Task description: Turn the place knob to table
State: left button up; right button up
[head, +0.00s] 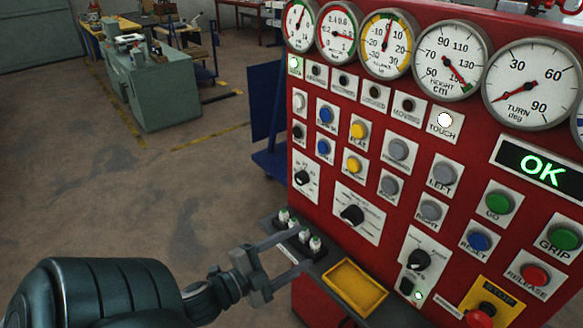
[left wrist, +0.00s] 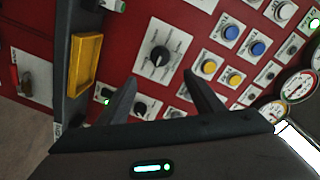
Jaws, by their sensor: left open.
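The red control panel (head: 330,135) carries three black rotary knobs on white plates: an upper-left one (head: 302,178), a middle one (head: 352,214) on a larger plate, and a lower-right one (head: 418,260) above a lit green lamp. Their labels are too small to read, so I cannot tell which is the place knob. In the left wrist view, a large-plate knob (left wrist: 160,56) lies ahead of the fingers. My left gripper (head: 303,252) is open and empty, low in front of the panel near the ledge; its fingers also show in the left wrist view (left wrist: 162,90). It appears apart from the knobs. My right gripper is out of view.
A dark ledge (head: 315,275) below the panel holds several small white-topped items (head: 303,237) and a yellow tray (head: 355,287). Buttons, gauges and a green "OK" display (head: 543,168) fill the panel. A red stop button (head: 480,316) sits at lower right. Floor at left is open.

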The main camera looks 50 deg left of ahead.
pick_arm(q)
jog(key=shift+s+a, duration=0.1)
jog(key=shift+s, duration=0.45)
jog(key=a+f+n+g+y, duration=0.2)
jog(key=f, duration=0.8)
jog(key=a+f+n+g+y, duration=0.1)
jog(key=a+f+n, duration=0.15)
jog(key=f, duration=0.75)
jog(key=s+f+n+g+b, duration=0.15)
jog(key=s+f, duration=0.25)
jog(key=f, duration=0.6)
jog(key=s+f+n+g+p, duration=0.1)
jog(key=s+f+g, duration=0.25)
jog(key=f, duration=0.75)
jog(key=s+d+f+n+g+b, duration=0.1)
jog(key=s+d+f+g, duration=0.1)
jog(key=s+d+f, duration=0.35)
jog(key=s+d+f+n+g, duration=0.1)
jog(key=s+d+f+g, duration=0.1)
jog(key=s+f, duration=0.65)
jog(key=s+d+f+n+g, duration=0.1)
jog(key=s+d+f+g, duration=0.3)
jog(key=s+d+f, duration=0.5)
jog(key=s+f, duration=0.3)
jog(key=s, duration=0.1)
jog(key=shift+d+f+h, duration=0.15)
jog(key=shift+d+h, duration=0.05)
jog(key=shift+h, duration=0.2)
